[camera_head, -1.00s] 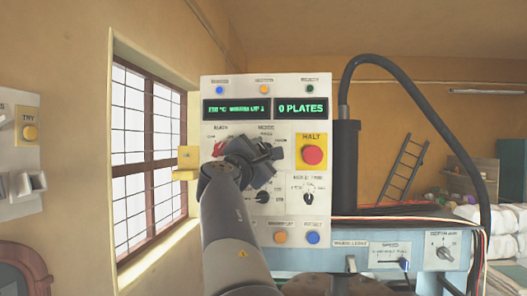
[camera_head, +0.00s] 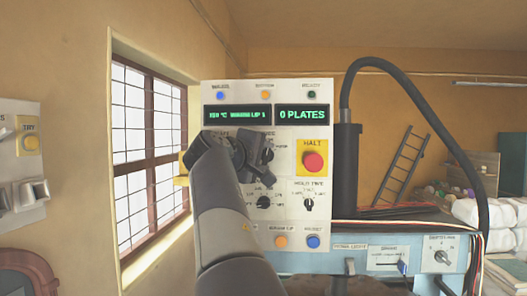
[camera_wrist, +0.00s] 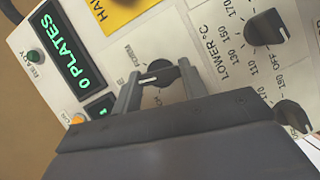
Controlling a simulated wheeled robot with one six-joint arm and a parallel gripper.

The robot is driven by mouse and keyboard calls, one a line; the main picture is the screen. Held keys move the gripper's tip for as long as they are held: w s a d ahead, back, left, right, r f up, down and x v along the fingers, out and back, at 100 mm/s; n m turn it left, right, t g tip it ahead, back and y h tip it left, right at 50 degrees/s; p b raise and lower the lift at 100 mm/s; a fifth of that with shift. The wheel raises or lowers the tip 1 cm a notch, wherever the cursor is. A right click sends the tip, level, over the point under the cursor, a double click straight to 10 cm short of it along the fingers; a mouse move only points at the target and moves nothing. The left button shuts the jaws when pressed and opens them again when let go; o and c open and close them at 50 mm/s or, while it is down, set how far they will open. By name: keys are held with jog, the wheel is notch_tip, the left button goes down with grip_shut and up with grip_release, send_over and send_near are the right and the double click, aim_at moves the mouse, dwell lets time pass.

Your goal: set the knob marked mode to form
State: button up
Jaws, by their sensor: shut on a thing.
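The mode knob (camera_wrist: 160,77) is a dark round knob with a white pointer line, seen in the wrist view. The word FORM stands to its upper left there, and the pointer line points left, a little below that word. My gripper (camera_wrist: 158,70) is shut on the knob, one finger on each side. In the head view my gripper (camera_head: 262,154) is at the upper middle of the white control panel (camera_head: 286,189). My own wrist and arm hide most of the knob and its labels there.
The lower °C knob (camera_wrist: 267,28) is beside the mode knob. On the panel are a red HALT button (camera_head: 313,161) on yellow, a hold-time knob (camera_head: 308,204), and orange (camera_head: 280,242) and blue (camera_head: 313,241) buttons. A black hose (camera_head: 420,105) arches at the right.

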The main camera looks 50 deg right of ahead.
jog(key=m+y+p, duration=0.1)
jog(key=m, duration=0.2)
jog(key=shift+d+r, duration=0.1)
jog(key=shift+s+m+t+y, duration=0.1)
jog(key=shift+m+t+y, duration=0.4)
jog(key=shift+m+y, duration=0.9)
jog(key=shift+m, duration=0.4)
jog(key=o, duration=1)
jog(key=shift+r+h, duration=0.1)
jog(key=shift+h, duration=0.2)
jog(key=b+v, duration=0.2)
jog(key=v, duration=0.9)
jog(key=shift+d, duration=0.1)
jog(key=shift+c, duration=0.6)
